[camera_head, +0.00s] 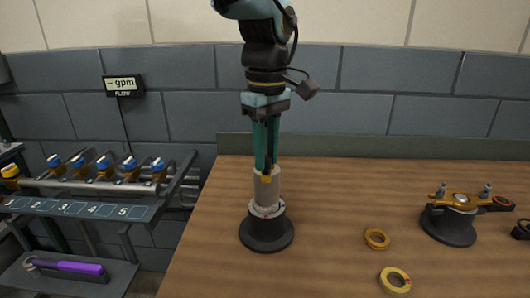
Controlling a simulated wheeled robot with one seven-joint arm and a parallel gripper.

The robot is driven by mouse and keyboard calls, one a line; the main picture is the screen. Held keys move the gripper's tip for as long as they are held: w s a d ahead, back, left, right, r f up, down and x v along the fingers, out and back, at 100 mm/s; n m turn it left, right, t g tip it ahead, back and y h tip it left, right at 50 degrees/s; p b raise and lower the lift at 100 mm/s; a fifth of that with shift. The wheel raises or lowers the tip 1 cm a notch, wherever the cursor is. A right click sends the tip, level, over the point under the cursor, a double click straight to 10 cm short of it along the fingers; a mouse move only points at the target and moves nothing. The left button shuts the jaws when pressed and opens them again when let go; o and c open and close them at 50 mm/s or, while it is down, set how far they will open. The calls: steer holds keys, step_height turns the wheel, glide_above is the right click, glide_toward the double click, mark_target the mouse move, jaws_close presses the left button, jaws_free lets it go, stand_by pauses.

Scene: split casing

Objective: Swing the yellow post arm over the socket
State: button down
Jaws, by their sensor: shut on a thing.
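My gripper (267,176) points straight down at the middle of the table. It is shut on a pale grey cylinder (267,193), with a dark fingertip and a small yellow patch in front of the cylinder's upper part. The cylinder stands upright at a round black base (266,234) with a light ring on top; I cannot tell whether it is seated. A yellow-orange arm (458,201) lies across another round black base (449,229) at the right, between two small metal posts. No thing here is plainly the socket.
Dark parts sit at the right edge. A numbered valve rack (90,190) and a shelf with a purple-handled tool (68,266) stand left of the table.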

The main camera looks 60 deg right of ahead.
steer(key=c, duration=0.7)
jaws_free()
steer(key=shift+s+d, duration=0.1)
steer(key=shift+r, duration=0.15)
step_height(320, 180, up, 11)
steer(key=shift+f+b, duration=0.2)
steer(key=shift+b, duration=0.8)
steer(key=w+a+f, duration=0.6)
steer(key=w+a, duration=0.3)
steer(key=w, duration=0.4)
steer(key=w+a+f, duration=0.6)
steer(key=w+a, duration=0.4)
steer(key=w, duration=0.2)
steer(key=shift+n+t, duration=0.5)
steer(key=shift+t, duration=0.3)
steer(key=a+f, duration=0.3)
steer(key=a, duration=0.6)
steer(key=a+f, duration=0.4)
steer(key=a, duration=0.6)
steer(key=a+f, duration=0.3)
steer(key=a, duration=0.6)
steer(key=shift+w+a+f, duration=0.2)
steer(key=shift+w+f, duration=0.1)
steer(key=shift+f, duration=0.1)
